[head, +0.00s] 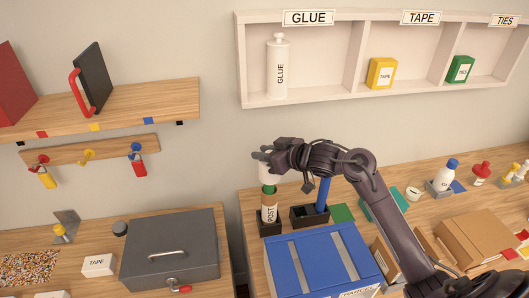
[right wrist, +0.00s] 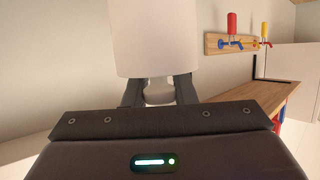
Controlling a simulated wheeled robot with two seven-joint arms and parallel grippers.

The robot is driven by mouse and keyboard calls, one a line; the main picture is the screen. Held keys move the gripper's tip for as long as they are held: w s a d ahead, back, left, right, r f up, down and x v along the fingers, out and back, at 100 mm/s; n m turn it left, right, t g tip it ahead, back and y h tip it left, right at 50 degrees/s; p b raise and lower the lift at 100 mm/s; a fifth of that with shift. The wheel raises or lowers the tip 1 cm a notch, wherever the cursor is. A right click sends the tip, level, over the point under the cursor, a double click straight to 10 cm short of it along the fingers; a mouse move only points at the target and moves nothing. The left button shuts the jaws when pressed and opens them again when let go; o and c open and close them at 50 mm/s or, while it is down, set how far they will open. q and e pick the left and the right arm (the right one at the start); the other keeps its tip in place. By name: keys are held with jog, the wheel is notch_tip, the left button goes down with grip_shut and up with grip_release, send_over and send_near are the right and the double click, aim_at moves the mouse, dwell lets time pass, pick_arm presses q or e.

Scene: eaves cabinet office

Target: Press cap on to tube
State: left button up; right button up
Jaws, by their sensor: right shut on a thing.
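A brown tube (head: 268,213) marked POST stands upright in a black holder (head: 269,229) on the right-hand bench. A green cap (head: 268,189) shows at the tube's top; I cannot tell how far down it sits. My right gripper (head: 267,158) is above the tube, shut on a white cylindrical piece (head: 268,174). In the right wrist view the white piece (right wrist: 156,38) is wide, with a narrow neck between my dark fingers (right wrist: 159,92). The white piece is right over the green cap; whether they touch is unclear. My left gripper is out of view.
A blue box (head: 322,262) lies in front of the tube. A black holder (head: 307,217) with an upright blue rod (head: 323,194) stands to its right. A grey metal case (head: 170,247) is on the left bench. A white shelf (head: 330,72) with glue and tape hangs above.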

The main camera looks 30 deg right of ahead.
aim_at(265, 173)
jog(key=shift+s+f+b, duration=0.1)
jog(key=shift+f+b, duration=1.95)
jog(key=shift+f, duration=1.7)
jog(key=o, duration=1)
jog(key=shift+b+v, duration=0.95)
jog(key=shift+v, duration=2.9)
jog(key=shift+s+f, duration=0.1)
